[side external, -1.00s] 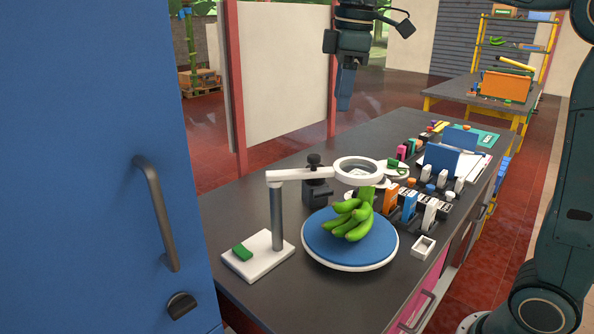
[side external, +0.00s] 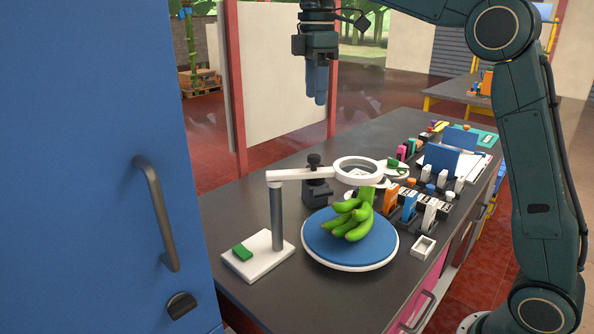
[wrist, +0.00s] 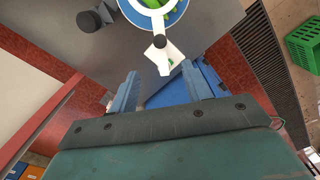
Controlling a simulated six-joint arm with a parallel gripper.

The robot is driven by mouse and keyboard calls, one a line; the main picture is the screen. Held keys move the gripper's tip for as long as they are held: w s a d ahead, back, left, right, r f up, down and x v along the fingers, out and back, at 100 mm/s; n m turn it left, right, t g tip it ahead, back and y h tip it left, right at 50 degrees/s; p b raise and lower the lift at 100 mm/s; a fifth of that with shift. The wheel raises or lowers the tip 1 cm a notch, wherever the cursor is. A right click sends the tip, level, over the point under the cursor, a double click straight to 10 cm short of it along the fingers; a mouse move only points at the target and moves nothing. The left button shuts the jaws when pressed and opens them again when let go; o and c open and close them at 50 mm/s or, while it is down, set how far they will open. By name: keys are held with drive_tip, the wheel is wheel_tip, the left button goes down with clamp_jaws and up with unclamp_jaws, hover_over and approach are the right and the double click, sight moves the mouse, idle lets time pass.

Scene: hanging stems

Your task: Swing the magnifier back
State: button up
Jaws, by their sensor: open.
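The magnifier (side external: 357,168) is a white ring lens on a white arm (side external: 303,174), carried by a grey post on a white base (side external: 258,256). Its ring hangs over a green banana bunch (side external: 352,219) on a blue round turntable (side external: 324,247). In the wrist view the magnifier ring (wrist: 151,6) shows at the top, partly cut off, with its arm running down to the base. My gripper (side external: 316,101) is up in the air above and behind the magnifier, pointing down, empty and touching nothing. In the wrist view its two fingers (wrist: 158,88) stand apart.
A dark clamp-like stand (side external: 316,185) stands just behind the magnifier arm. Several small bins and tools (side external: 425,205) line the right of the dark counter (side external: 290,286). A tall blue cabinet (side external: 90,170) closes off the left. The air around my gripper is clear.

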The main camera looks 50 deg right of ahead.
sight(314, 156)
drive_tip(key=shift+f, duration=6.7)
drive_tip(key=shift+c, duration=0.2)
clamp_jaws()
